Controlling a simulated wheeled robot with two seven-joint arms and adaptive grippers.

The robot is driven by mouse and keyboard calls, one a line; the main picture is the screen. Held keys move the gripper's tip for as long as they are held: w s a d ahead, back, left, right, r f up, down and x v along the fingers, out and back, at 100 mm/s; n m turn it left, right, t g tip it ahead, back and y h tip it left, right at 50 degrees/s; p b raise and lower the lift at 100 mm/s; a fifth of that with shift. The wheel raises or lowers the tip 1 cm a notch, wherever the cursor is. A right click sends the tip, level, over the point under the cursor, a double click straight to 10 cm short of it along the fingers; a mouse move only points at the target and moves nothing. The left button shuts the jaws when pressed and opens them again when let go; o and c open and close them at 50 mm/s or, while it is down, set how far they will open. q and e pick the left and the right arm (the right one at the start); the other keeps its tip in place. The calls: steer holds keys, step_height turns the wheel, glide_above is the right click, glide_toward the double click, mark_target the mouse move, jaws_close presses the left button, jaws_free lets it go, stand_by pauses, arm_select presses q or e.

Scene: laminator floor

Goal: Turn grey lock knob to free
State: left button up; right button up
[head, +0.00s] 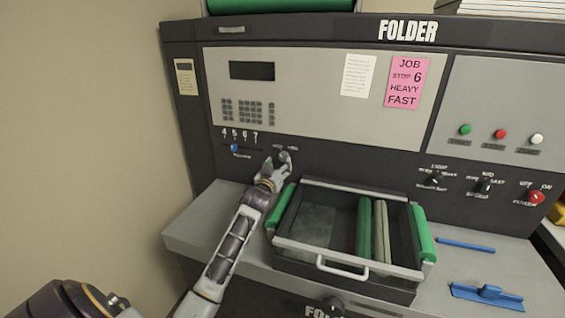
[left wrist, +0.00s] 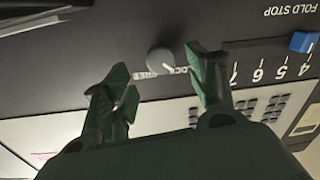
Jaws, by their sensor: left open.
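The grey lock knob (head: 285,157) is a small round knob on the dark front panel, right of the fold stop scale. In the left wrist view, which is upside down, the grey knob (left wrist: 160,60) shows between my spread fingers. My left gripper (head: 270,167) is open just in front of and left of the knob. Its green fingertips (left wrist: 160,78) straddle the knob's place in view, with no clear contact. My right gripper is not in view.
The blue fold stop slider (head: 234,148) is left of the knob. A tray (head: 345,188) with green-ended sides and rollers stands close below right. A pink job card (head: 407,80) reads stop 6, heavy, fast. Dials and a red power knob (head: 536,197) are at right.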

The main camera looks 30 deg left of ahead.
mark_target(283, 158)
arm_select(q)
steer(key=shift+b+x, duration=0.8)
steer(key=shift+x, duration=1.2)
steer(key=shift+w+a+f, duration=0.1)
steer(key=shift+w, duration=0.5)
steer(key=shift+c, duration=0.2)
steer(key=c, duration=1)
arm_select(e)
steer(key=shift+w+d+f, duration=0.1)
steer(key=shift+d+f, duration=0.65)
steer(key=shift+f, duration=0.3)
